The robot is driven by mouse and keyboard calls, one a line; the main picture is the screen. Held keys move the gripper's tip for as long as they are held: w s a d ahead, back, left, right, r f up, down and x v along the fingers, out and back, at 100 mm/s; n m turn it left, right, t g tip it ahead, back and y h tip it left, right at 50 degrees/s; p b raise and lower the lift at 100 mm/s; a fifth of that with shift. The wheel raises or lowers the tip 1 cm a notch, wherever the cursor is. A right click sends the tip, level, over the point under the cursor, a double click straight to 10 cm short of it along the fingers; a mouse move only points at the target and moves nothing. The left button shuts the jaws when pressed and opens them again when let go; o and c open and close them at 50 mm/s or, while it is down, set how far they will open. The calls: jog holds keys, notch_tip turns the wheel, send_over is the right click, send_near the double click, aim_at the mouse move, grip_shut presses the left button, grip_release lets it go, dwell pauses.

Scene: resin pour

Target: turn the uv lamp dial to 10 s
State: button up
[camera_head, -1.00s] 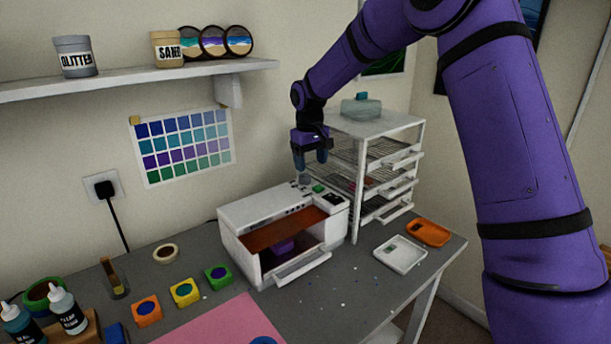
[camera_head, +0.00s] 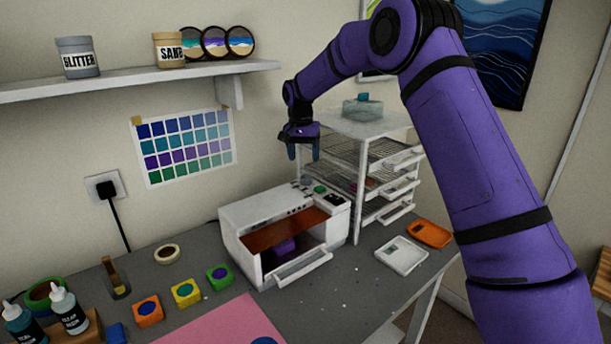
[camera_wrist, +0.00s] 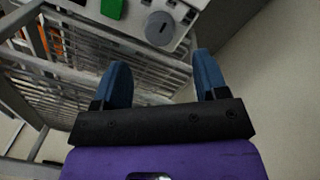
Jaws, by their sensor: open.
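The UV lamp (camera_head: 240,222) is a white box with an open front on the grey table. A purple item (camera_head: 284,248) sits inside it. Its grey round dial (camera_head: 306,180) is on the top near the back right, by a green button (camera_head: 320,189). In the wrist view the dial (camera_wrist: 160,29) shows a dark slot, with the green button (camera_wrist: 113,8) to its left. My gripper (camera_head: 304,153) is open and empty above the dial, apart from it. In the wrist view its blue fingertips (camera_wrist: 162,75) are spread below the dial. The dial's markings are not readable.
A white wire-shelf rack (camera_head: 357,190) stands close to the right of the lamp, with a clear container (camera_head: 362,108) on top. A white tray (camera_head: 402,255) and an orange tray (camera_head: 430,235) lie in front of it. A wall shelf (camera_head: 130,80) is at upper left.

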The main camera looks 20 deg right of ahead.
aim_at(306, 176)
jog(key=f, duration=0.7)
jog(key=shift+s+d, duration=0.15)
jog(key=shift+d, duration=0.05)
jog(key=c, duration=0.9)
